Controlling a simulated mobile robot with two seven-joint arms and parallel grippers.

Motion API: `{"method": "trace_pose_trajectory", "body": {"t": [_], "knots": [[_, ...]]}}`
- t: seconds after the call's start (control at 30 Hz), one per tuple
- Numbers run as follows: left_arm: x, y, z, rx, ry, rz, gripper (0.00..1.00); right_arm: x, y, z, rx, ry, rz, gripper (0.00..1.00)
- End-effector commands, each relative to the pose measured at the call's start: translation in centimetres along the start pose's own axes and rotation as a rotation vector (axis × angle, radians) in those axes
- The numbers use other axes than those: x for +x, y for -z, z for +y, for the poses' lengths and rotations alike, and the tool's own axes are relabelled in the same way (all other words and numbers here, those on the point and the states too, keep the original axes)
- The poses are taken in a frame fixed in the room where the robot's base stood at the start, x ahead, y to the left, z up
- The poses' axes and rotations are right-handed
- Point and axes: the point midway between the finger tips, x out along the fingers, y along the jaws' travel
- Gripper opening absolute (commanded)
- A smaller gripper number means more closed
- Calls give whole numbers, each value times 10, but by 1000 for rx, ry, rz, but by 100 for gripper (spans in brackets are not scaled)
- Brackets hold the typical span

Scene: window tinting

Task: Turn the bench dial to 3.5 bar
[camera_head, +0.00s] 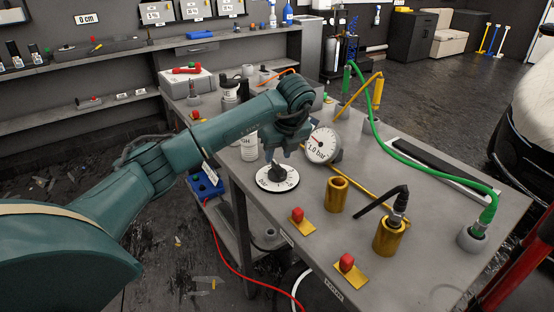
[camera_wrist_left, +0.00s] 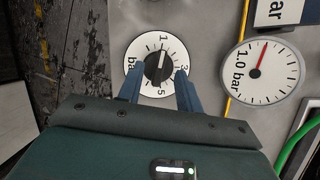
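The bench dial (camera_head: 278,180) is a round white plate with a black knob, lying on the grey bench near its left edge. In the left wrist view the knob (camera_wrist_left: 158,68) has a white mark pointing close to the 1. The white gauge (camera_head: 321,147) stands behind and to the right of the dial and reads 1.0 bar; it also shows in the left wrist view (camera_wrist_left: 260,72). My left gripper (camera_wrist_left: 159,74) is open above the dial, its blue fingers on either side of the knob with gaps visible. My right gripper is in neither view.
Two brass cylinders (camera_head: 337,196) (camera_head: 388,238) and two red-knobbed yellow blocks (camera_head: 297,217) (camera_head: 346,264) stand at the front of the bench. A green hose (camera_head: 400,157) loops across the right side. White containers (camera_head: 249,146) stand behind my left forearm.

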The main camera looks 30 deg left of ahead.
Motion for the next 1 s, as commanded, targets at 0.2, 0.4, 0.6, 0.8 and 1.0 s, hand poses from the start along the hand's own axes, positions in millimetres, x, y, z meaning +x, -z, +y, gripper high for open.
{"method": "trace_pose_trajectory", "body": {"t": [0.2, 0.4, 0.6, 0.8, 1.0], "knots": [[30, 0, 0, 1, -2, 1, 35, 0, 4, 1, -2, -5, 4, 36], [39, 0, 0, 2, 1, 0, 35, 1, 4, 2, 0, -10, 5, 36], [39, 0, 0, 2, 1, 0, 35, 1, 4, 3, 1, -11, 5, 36], [39, 0, 0, 2, 1, 0, 21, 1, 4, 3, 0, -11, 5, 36], [39, 0, 0, 2, 1, 0, 4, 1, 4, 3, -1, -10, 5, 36]]}}
